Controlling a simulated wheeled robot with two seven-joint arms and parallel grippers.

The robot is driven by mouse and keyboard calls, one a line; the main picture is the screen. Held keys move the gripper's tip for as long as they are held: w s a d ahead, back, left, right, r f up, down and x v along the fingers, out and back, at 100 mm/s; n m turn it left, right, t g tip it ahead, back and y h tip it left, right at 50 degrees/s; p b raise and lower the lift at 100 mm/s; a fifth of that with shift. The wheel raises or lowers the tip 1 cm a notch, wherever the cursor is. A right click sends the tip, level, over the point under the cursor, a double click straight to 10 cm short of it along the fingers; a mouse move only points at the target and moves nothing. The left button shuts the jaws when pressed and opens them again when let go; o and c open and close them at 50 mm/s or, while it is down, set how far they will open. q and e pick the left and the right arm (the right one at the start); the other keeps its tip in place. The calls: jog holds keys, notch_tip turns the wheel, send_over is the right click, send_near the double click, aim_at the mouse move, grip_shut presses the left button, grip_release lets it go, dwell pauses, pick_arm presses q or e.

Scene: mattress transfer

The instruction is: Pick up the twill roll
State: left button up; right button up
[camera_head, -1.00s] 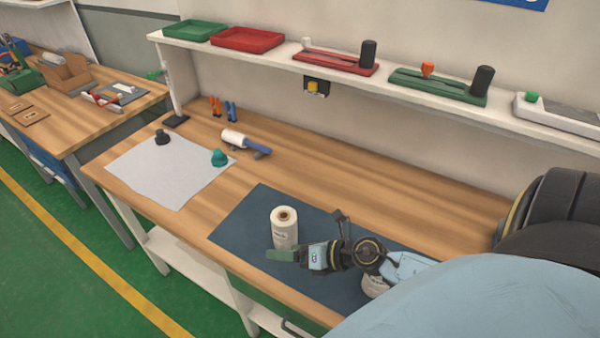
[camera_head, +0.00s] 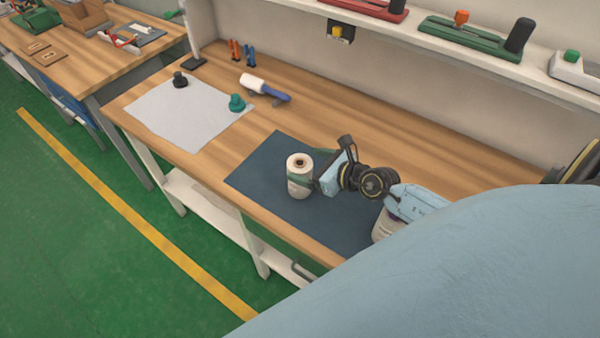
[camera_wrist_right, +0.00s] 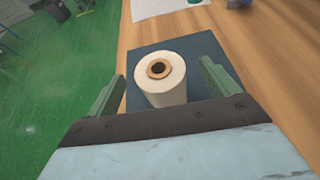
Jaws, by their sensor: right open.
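A white twill roll (camera_head: 298,186) with a brown core stands upright on the dark blue mat (camera_head: 262,163). It also shows in the right wrist view (camera_wrist_right: 160,82), between the two green fingers. My right gripper (camera_head: 306,181) is open around the roll, with a finger on either side; the wrist view shows a gap by the right finger (camera_wrist_right: 155,88). A second white roll (camera_head: 386,226) stands on the mat, partly behind my right arm. My left gripper is not in view.
A blue-handled white roller (camera_head: 264,88) lies behind. A shelf (camera_head: 400,40) with red and green holders runs along the back. The wood between is clear.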

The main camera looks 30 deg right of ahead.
aim_at(297, 162)
jog(key=shift+f+b+x, duration=0.1)
jog(key=shift+b+x, duration=0.15)
jog(key=shift+x, duration=1.1)
jog(key=shift+f+b+x, duration=0.15)
jog(key=shift+b+x, duration=0.05)
jog(key=shift+x, duration=1.15)
jog(key=shift+s, duration=0.1)
jog(key=c, duration=1.2)
jog(key=shift+r, duration=0.1)
jog(key=shift+c, duration=0.4)
